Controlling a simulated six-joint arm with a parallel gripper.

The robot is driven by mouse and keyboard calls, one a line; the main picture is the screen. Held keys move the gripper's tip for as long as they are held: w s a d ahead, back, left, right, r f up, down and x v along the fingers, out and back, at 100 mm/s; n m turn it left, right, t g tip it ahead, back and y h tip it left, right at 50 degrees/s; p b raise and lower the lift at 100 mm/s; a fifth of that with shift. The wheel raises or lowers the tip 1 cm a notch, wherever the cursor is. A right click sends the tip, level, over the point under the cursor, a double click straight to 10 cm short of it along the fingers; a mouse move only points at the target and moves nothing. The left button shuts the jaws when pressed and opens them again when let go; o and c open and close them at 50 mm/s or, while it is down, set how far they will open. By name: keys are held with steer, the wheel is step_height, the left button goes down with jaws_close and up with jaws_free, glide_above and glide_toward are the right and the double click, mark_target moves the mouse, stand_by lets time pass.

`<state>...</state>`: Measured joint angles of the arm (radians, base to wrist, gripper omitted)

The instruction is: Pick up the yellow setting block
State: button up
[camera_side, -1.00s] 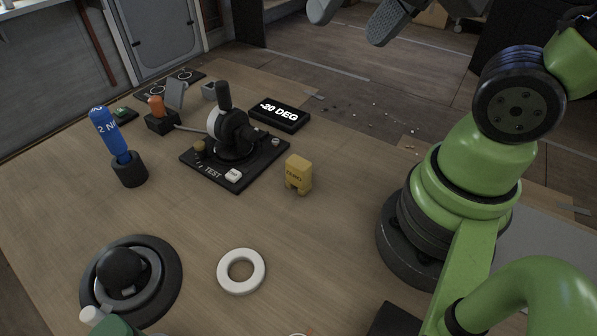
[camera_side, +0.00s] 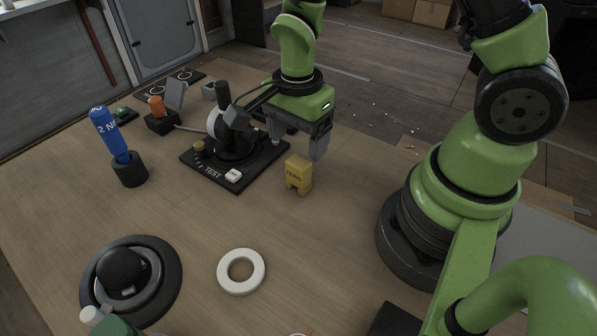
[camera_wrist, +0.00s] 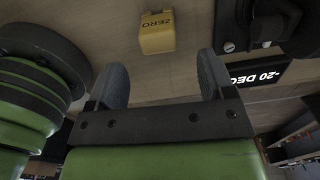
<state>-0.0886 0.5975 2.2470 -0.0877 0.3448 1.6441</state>
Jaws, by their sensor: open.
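The yellow setting block (camera_side: 298,174), marked with dark lettering, stands on the wooden table just right of the black lever unit. In the wrist view the block (camera_wrist: 157,34) reads ZERO and lies ahead of the fingertips, near the middle. My gripper (camera_side: 297,142) is open and empty. In the side view it hangs above and behind the block, its fingers pointing down. In the wrist view the gripper (camera_wrist: 160,75) shows both grey fingers spread apart, with bare table between them. The fingers do not touch the block.
The black TEST lever unit (camera_side: 207,168) stands close to the left of my gripper. The -20 DEG display (camera_wrist: 252,76) is right of the fingers in the wrist view. A white ring (camera_side: 241,271) and a blue-handled tool (camera_side: 113,138) are farther off. The table right of the block is clear.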

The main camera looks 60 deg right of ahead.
mark_target(298, 161)
steer(key=shift+s+f, duration=0.1)
steer(key=shift+f, duration=3)
steer(key=c, duration=1.1)
steer(key=shift+o, duration=0.2)
steer(key=shift+r, duration=0.1)
